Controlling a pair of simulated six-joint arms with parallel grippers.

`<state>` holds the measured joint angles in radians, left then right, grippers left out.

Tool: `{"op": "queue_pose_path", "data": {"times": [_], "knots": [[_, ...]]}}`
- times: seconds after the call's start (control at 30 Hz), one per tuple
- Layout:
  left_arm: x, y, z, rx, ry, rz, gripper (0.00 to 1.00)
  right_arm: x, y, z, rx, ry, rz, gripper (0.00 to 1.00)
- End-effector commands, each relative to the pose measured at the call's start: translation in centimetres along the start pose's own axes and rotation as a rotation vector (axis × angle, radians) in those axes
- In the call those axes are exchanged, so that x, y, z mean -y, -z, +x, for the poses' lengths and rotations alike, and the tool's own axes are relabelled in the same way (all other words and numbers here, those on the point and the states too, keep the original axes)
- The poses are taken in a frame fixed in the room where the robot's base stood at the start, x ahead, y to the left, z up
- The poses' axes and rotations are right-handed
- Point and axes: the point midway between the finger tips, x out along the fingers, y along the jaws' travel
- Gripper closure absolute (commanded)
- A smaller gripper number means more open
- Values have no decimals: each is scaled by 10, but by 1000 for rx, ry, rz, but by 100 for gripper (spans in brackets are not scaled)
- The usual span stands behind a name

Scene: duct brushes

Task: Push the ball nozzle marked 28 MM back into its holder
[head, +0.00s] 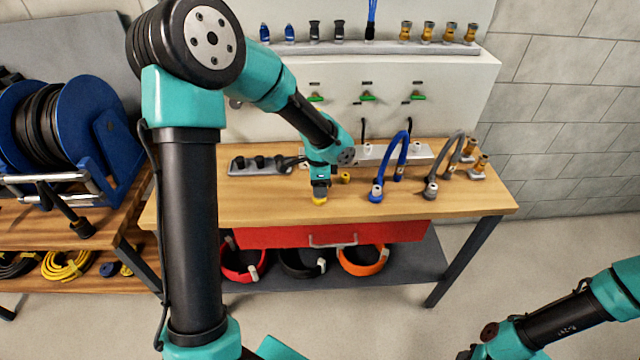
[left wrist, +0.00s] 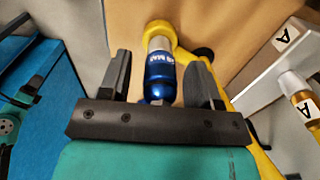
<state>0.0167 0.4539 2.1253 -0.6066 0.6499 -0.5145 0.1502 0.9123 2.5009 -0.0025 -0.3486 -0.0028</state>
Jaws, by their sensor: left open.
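The blue ball nozzle (left wrist: 160,76) stands between the two fingers of my left gripper (left wrist: 160,66) in the left wrist view. Its white lettering is upside down and looks like 28 MM. A pale metal collar joins it to a yellow piece (left wrist: 158,29), perhaps its holder; how deep it is seated I cannot tell. My left gripper is open, with a gap on both sides of the nozzle. In the head view my left gripper (head: 320,186) is low over the bench front, by a yellow part (head: 320,198), and hides the nozzle. My right gripper (head: 478,345) is partly visible at the bottom edge, its jaws unclear.
On the wooden bench (head: 270,200) stand a blue hose (head: 393,158) and a grey hose (head: 447,158) to the right of the gripper. A dark rack (head: 258,166) lies left. Brass fittings (head: 478,166) stand far right. A red drawer (head: 290,236) is below.

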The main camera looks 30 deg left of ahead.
Motion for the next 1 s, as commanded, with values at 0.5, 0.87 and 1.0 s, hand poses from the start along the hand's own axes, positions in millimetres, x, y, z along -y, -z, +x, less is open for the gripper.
{"op": "queue_pose_path", "data": {"times": [0.5,0.87,1.0], "knots": [[0,0,0,0,0,0,43,0,0,0,0,0,0,57],[0,0,0,0,0,0,56,0,0,0,0,0,0,57],[0,0,0,0,0,0,69,0,0,0,0,0,0,57]]}}
